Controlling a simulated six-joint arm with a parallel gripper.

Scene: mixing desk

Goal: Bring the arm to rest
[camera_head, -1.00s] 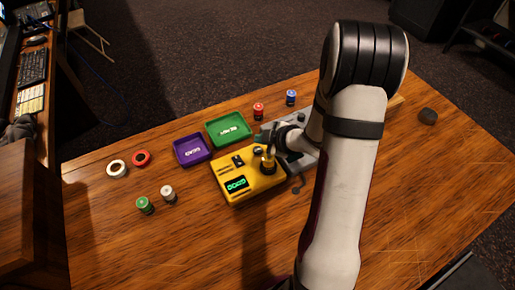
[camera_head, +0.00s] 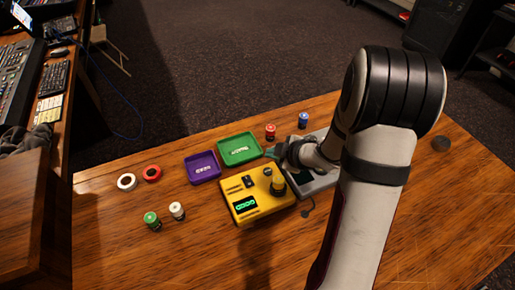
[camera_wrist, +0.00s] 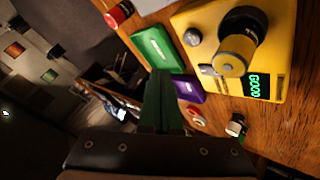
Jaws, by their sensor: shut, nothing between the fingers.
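My gripper (camera_head: 271,152) is shut and empty, raised over the desk near the green tray and behind the yellow box. In the wrist view its dark green fingers (camera_wrist: 163,98) are together with nothing between them. My arm reaches in from the lower right with its elbow high. The yellow box (camera_head: 240,214) stands on the wooden desk (camera_head: 115,235), with a knobbed cylinder (camera_head: 277,185) upright on it. Its lit green display (camera_wrist: 255,86) appears to read GOOD in the wrist view.
A grey device (camera_head: 318,183) stands right of the yellow box, partly hidden by my arm. A purple tray (camera_head: 203,174) and green tray (camera_head: 240,158) lie behind it. Red (camera_head: 270,132), blue (camera_head: 303,120), green (camera_head: 152,221) and white (camera_head: 177,211) cans and two tape rolls (camera_head: 127,182) stand around.

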